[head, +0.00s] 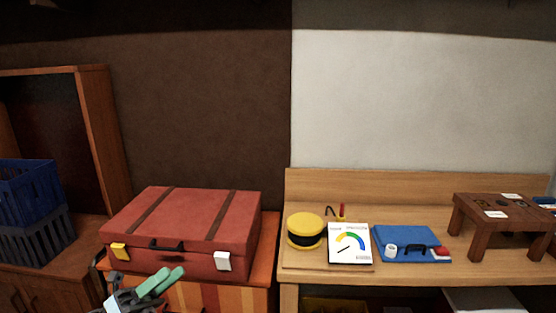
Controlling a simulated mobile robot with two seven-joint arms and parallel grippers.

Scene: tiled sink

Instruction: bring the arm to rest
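My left gripper (168,278) shows at the bottom edge, in front of the red suitcase (190,225). Its two pale green fingers lie close side by side and point up and to the right. I see nothing held between them, and the angle does not show whether they are parted or shut. Most of the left arm is below the frame. My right gripper and arm are not in view.
The suitcase lies on an orange striped cabinet (200,298). Blue crates (30,190) stand at left. The wooden bench (310,178) at right holds a yellow round box (305,226), a gauge card (349,243), a blue case (405,240) and a small brown table (500,212).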

